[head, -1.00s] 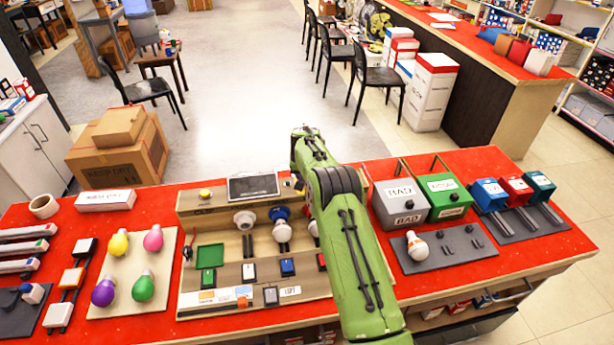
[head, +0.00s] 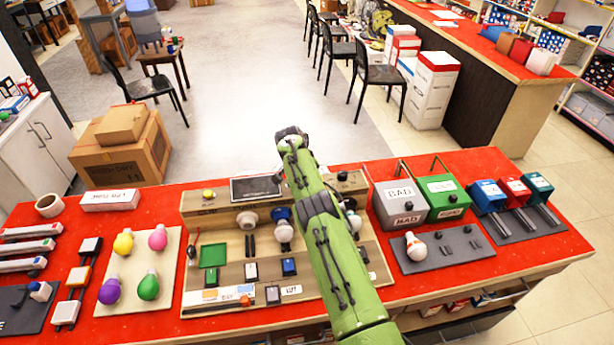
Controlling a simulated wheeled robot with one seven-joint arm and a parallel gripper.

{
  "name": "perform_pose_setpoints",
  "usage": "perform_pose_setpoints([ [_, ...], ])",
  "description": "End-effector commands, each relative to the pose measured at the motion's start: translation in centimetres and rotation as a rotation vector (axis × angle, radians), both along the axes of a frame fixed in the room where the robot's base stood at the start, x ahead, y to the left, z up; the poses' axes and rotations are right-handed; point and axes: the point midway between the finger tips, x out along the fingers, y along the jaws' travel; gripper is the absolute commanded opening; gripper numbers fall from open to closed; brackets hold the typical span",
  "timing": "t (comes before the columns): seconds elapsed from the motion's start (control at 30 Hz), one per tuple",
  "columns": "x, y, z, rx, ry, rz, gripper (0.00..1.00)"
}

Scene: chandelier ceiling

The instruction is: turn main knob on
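The wooden test board (head: 222,225) lies on the red counter and carries bulbs, switches and a dark screen (head: 256,188). A small orange knob-like part (head: 246,300) is at its lower front edge, beside a printed label (head: 215,295). A yellow round button (head: 208,194) is on the back ledge. I cannot tell which part is the main knob, or its setting. My green arm crosses the right part of the board and hides some of it. My gripper is not visible; the arm's far bend is above the board's back edge.
A board of coloured bulbs (head: 172,244) lies left of the test board. The BAD box (head: 397,203), the green box (head: 441,197) and a grey bulb tray (head: 455,250) stand to the right. Cardboard boxes (head: 112,162) stand on the floor behind.

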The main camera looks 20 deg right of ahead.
Motion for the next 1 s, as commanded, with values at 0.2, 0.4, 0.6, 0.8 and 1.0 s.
perform_pose_setpoints([
  [0.2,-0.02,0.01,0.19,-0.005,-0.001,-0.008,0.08],
  [0.4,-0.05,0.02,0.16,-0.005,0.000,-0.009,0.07],
  [0.6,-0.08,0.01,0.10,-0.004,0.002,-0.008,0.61],
  [0.8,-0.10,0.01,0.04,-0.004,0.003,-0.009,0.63],
  [1.0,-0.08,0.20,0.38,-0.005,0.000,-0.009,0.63],
])
